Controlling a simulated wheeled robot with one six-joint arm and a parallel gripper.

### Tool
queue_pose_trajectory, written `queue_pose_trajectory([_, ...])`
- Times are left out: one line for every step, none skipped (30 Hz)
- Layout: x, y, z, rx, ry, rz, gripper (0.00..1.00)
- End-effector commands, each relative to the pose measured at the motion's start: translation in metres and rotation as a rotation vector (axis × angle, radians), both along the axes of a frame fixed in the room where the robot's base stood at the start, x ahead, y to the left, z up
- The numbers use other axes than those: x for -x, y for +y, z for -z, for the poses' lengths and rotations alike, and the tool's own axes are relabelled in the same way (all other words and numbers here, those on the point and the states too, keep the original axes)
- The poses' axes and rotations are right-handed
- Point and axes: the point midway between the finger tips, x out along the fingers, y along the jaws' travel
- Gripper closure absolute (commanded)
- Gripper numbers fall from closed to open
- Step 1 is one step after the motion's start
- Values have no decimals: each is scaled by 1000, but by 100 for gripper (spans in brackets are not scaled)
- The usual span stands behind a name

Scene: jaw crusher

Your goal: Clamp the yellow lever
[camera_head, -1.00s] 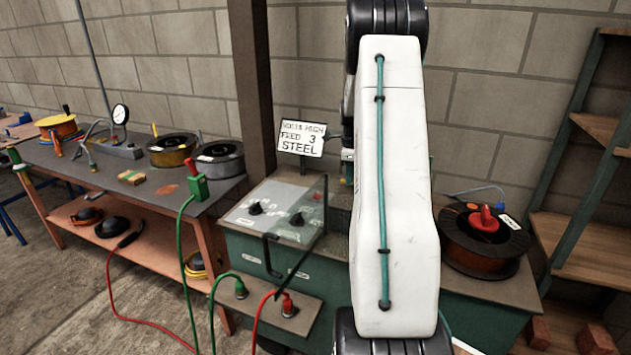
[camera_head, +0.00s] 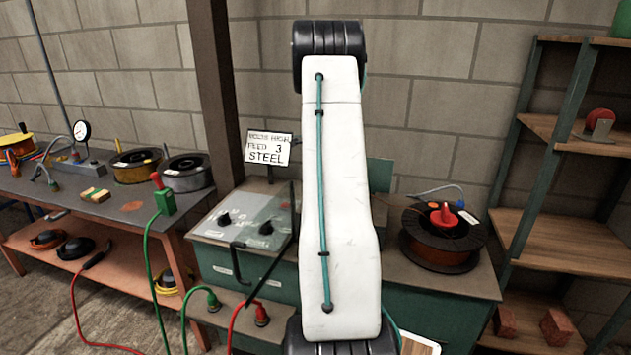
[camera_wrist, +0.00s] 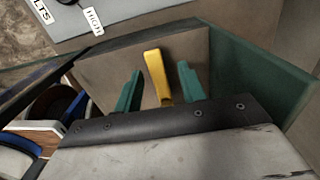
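In the wrist view the yellow lever (camera_wrist: 158,78) is a short bent bar standing against a flat grey-brown surface. My gripper (camera_wrist: 160,68) has two teal fingers, one on each side of the lever. The fingers are apart, with a visible gap between each finger and the lever. How deep the lever sits between them is hard to tell. In the head view my white arm covers the middle of the machine, and both the lever and my gripper are hidden.
A green machine bench (camera_head: 430,300) carries a control panel (camera_head: 245,215), a sign (camera_head: 268,148) and a cable reel (camera_head: 443,235). A workbench (camera_head: 110,210) with reels and a gauge stands left. A wooden shelf (camera_head: 560,240) stands right. Red and green cables hang in front.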

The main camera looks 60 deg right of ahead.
Motion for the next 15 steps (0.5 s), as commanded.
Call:
queue_pose_trajectory([0, 0, 1, -2, 1, 0, 60])
queue_pose_trajectory([1, 0, 1, -2, 1, 0, 60])
queue_pose_trajectory([1, 1, 1, -3, 3, 0, 60])
queue_pose_trajectory([1, 1, 1, -3, 3, -1, 60])
queue_pose_trajectory([1, 1, 1, -4, 3, -1, 60])
queue_pose_trajectory([1, 1, 1, -4, 3, -1, 60])
queue_pose_trajectory([1, 1, 1, -4, 4, -1, 60])
queue_pose_trajectory([1, 1, 1, -4, 4, -1, 60])
queue_pose_trajectory([1, 1, -1, -3, 4, -1, 60])
queue_pose_trajectory([1, 1, -4, -3, 4, -1, 60])
queue_pose_trajectory([1, 1, -7, -3, 4, -1, 60])
queue_pose_trajectory([1, 1, -12, -3, 3, -1, 60])
queue_pose_trajectory([1, 1, -17, -2, 2, -1, 60])
queue_pose_trajectory([1, 1, -22, -2, 2, -1, 60])
queue_pose_trajectory([1, 1, -29, -2, 2, -1, 60])
